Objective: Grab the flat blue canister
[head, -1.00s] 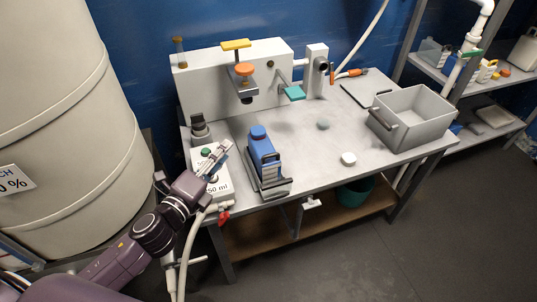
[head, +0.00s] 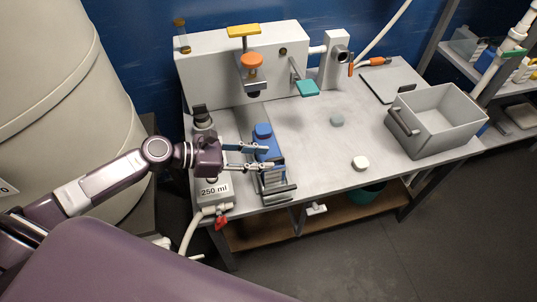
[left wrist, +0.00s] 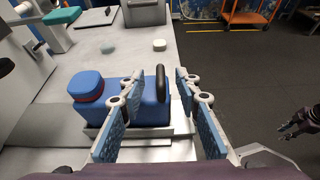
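The flat blue canister (head: 266,138) stands on a small grey stand (head: 277,188) at the table's front left. It has a blue cap and a black handle. In the left wrist view the canister (left wrist: 154,112) has its handle (left wrist: 161,82) between the fingers. My left gripper (head: 268,158) is open, with its blue-padded fingers reaching in from the left at the canister. In the left wrist view the left finger overlaps the canister's body; whether it touches is unclear. My right gripper (left wrist: 300,122) shows small at the right edge of the left wrist view.
A white box marked 250 ml (head: 215,190) sits left of the canister, below my left gripper. A grey bin (head: 447,138) stands at the table's right. A white apparatus (head: 215,75) lines the back. The table middle holds only a white puck (head: 360,163) and a grey one (head: 337,119).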

